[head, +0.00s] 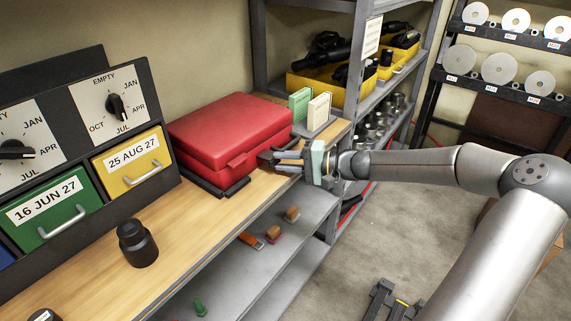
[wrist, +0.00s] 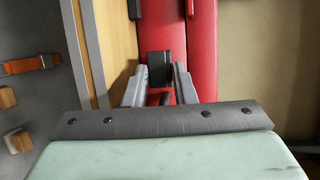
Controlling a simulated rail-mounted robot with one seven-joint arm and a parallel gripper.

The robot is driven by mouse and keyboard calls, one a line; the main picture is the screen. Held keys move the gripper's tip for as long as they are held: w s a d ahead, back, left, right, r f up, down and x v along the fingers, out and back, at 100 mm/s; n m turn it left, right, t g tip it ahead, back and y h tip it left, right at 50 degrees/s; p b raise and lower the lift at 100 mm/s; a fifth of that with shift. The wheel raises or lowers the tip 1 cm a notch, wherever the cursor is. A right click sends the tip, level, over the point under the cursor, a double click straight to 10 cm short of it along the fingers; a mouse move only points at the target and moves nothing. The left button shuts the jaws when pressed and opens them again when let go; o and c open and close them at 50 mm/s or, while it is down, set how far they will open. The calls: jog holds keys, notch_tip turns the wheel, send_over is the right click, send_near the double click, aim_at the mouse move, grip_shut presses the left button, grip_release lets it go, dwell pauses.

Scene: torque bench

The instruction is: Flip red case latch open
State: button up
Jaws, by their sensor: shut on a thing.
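The red case (head: 230,135) lies closed on the wooden bench, on a dark base, in the head view. My gripper (head: 272,157) is at the right end of the case's front side. In the wrist view the red case (wrist: 203,50) runs up the picture. A dark latch (wrist: 160,68) on its front stands between the fingertips of my gripper (wrist: 159,75). The fingers are shut on this latch, one on each side. The lower part of the latch is partly hidden by the fingers. The latch's exact angle cannot be told.
Green and cream upright blocks (head: 318,110) stand just right of the case. A black knobbed cylinder (head: 137,243) stands on the bench at front left. Labelled drawers (head: 132,165) are left of the case. A grey lower shelf (head: 250,270) holds several small items.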

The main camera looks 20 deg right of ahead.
jog(key=shift+f, duration=0.35)
jog(key=o, duration=0.9)
jog(key=shift+r, duration=0.1)
jog(key=shift+d, duration=0.15)
jog(key=p+v, duration=0.2)
jog(key=v, duration=1.5)
jog(key=shift+s+r, duration=0.1)
jog(key=shift+s, duration=0.05)
